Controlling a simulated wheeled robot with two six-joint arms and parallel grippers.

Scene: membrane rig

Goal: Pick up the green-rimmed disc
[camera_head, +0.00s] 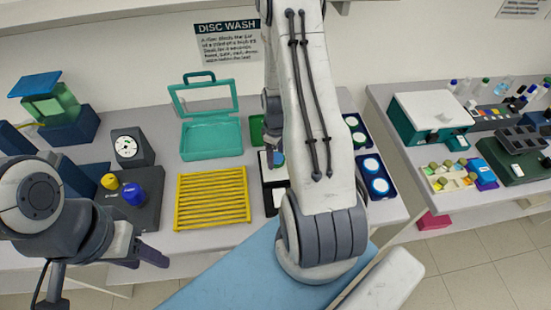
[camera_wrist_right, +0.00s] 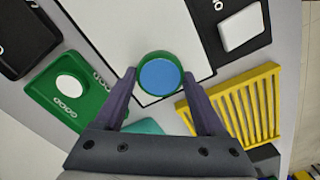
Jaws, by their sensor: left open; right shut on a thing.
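The green-rimmed disc (camera_wrist_right: 160,74) has a blue face and sits between the two fingertips of my right gripper (camera_wrist_right: 160,80) in the right wrist view. The right gripper is shut on it, over a white plate with a black edge (camera_wrist_right: 120,30). I cannot tell whether the disc touches the plate. In the head view my right arm hides most of this spot; a bit of the blue disc (camera_head: 278,158) shows beside the arm. My left gripper (camera_head: 152,256) is open and empty near the front left of the table.
A yellow slatted rack (camera_head: 212,198) lies left of the disc. A teal open-lidded box (camera_head: 211,140) stands behind the rack. A green holder with a white disc (camera_wrist_right: 62,90) is close by. Dark trays with round discs (camera_head: 377,180) lie to the right. A dial gauge (camera_head: 128,146) stands left.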

